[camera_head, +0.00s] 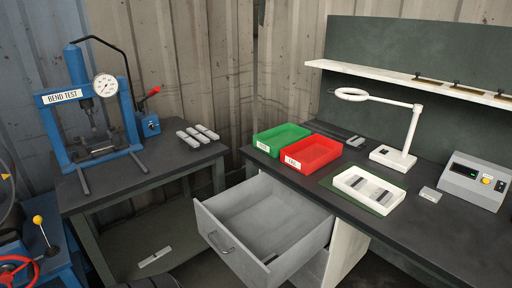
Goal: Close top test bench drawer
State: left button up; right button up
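The top drawer (215,230) of the test bench (440,238) is pulled far out toward the lower left. It is light grey, and its inside looks mostly empty, with a small dark item near its front right corner. Its front panel carries a metal handle (221,243). A lower grey part of the bench shows partly beneath the drawer. Neither of my grippers shows in the head view, and no contact with the drawer is visible.
Green (281,133) and red (314,152) bins, a white tray (369,189), a ring lamp (403,158) and a grey meter (474,182) stand on the bench. A blue bend-test press (66,130) stands on the left table (140,185). A gap separates the tables.

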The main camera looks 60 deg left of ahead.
aim_at(254, 219)
jog(key=u, duration=2.05)
